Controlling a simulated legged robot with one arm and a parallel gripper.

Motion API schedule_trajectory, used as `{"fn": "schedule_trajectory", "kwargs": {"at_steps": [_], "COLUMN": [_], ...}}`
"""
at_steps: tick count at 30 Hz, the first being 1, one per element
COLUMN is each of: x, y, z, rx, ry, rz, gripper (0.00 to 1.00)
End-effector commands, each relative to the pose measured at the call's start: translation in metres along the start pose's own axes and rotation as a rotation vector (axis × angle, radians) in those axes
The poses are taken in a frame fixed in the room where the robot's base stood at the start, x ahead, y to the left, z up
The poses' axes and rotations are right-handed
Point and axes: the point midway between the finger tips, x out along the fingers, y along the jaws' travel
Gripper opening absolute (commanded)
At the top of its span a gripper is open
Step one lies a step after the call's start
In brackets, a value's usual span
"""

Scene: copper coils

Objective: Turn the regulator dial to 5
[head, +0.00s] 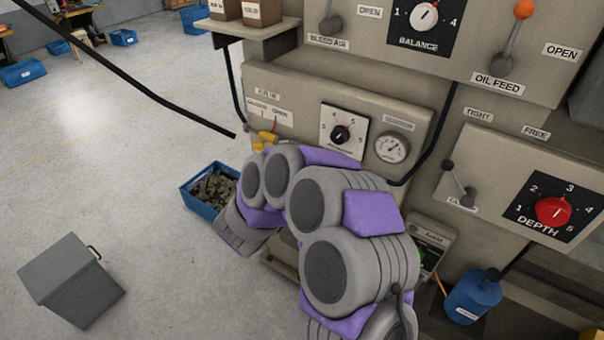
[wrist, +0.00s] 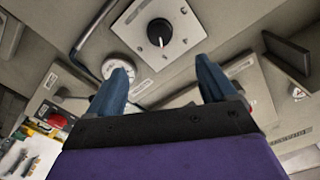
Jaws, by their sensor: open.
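The regulator dial (head: 341,134) is a black round knob on a white square plate with small numbers, on the lower beige panel. It also shows in the wrist view as a black knob (wrist: 160,31) with a white pointer line, above and beyond my fingertips. I cannot read for sure which number the pointer marks. My gripper (wrist: 163,70) is open, with two blue fingers spread apart and nothing between them. The fingertips are apart from the knob. In the head view my arm hides the fingers.
A round gauge (head: 392,148) sits just right of the dial. Yellow fittings (head: 266,138) are to its left. A red depth dial (head: 553,211) and a lever (head: 459,184) are on the right panel. A blue crate (head: 204,206) and grey box (head: 72,282) stand on the floor.

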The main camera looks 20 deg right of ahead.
Motion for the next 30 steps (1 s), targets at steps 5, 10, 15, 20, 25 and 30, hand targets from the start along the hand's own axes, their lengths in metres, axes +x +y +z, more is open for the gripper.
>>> {"fn": "schedule_trajectory", "kwargs": {"at_steps": [5,10,15,20,25,30], "x": [-0.015,-0.018,-0.018,-0.018,-0.018,-0.025], "y": [0.000,0.001,0.001,0.001,-0.005,-0.035], "z": [0.000,0.000,0.000,0.000,0.005,0.027], "rx": [-0.001,-0.001,-0.001,-0.001,0.016,0.082], "ry": [-0.001,-0.001,0.000,0.000,-0.041,-0.240], "rz": [-0.001,0.000,0.000,0.000,-0.014,-0.100], "gripper": [0.84,0.84,0.84,0.84,0.84,0.84]}}
